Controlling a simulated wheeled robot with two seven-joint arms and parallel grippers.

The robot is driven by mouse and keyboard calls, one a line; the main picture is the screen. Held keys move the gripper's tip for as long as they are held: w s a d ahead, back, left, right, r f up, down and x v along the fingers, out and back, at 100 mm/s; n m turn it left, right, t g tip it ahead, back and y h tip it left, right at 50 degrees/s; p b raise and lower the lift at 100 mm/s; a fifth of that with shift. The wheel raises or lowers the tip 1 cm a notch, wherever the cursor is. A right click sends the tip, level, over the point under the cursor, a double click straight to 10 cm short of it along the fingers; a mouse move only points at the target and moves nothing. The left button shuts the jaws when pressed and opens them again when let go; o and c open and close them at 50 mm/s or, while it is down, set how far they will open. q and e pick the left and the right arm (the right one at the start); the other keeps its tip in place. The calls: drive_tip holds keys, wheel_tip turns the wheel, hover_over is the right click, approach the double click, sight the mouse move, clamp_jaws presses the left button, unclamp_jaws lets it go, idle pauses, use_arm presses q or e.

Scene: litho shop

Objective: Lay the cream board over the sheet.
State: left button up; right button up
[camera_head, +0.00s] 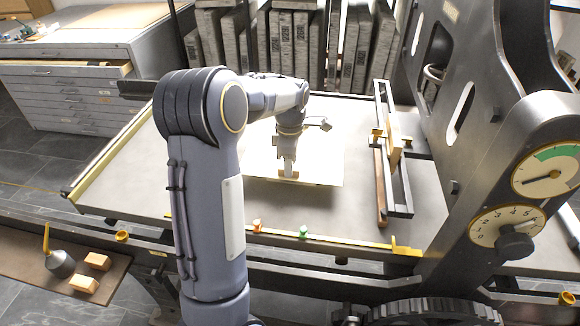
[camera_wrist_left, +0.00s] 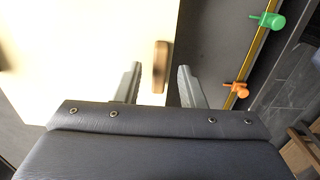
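The cream board (camera_head: 328,165) lies flat on the grey press bed, partly hidden behind my left arm; it also fills the left of the left wrist view (camera_wrist_left: 85,50). A small wooden handle (camera_wrist_left: 161,60) stands near the board's edge. My left gripper (camera_head: 288,163) is over the board at this handle. In the left wrist view its two fingers (camera_wrist_left: 160,72) are spread, one on each side of the handle, with gaps between. I cannot make out the sheet separately from the board. My right gripper is not in view.
A yellow rule (camera_head: 350,243) with an orange clip (camera_head: 257,226) and a green clip (camera_head: 303,232) runs along the bed's front. A dark upright frame (camera_head: 405,185) stands at right, beside the dial panel (camera_head: 540,140). Stone slabs (camera_head: 295,50) line the back. The bed's left is clear.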

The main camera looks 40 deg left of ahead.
use_arm(q)
wheel_tip(320, 180, up, 10)
drive_tip(key=p, duration=0.1)
drive_tip(key=s+d+r+m+t+h, duration=0.3)
drive_tip(key=s+d+m, duration=0.75)
drive_tip(key=s, duration=0.25)
drive_tip(key=s+d+f+m+t, duration=0.2)
drive_tip(key=s+d+f+m, duration=0.3)
drive_tip(key=s+d+m, duration=0.3)
drive_tip(key=s+m, duration=0.3)
drive_tip(key=shift+d+f+m+t+h, duration=0.3)
drive_tip(key=shift+d+f+m+h, duration=0.05)
drive_tip(key=shift+d+h, duration=0.05)
wheel_tip(320, 180, up, 7)
drive_tip(key=p, duration=0.7)
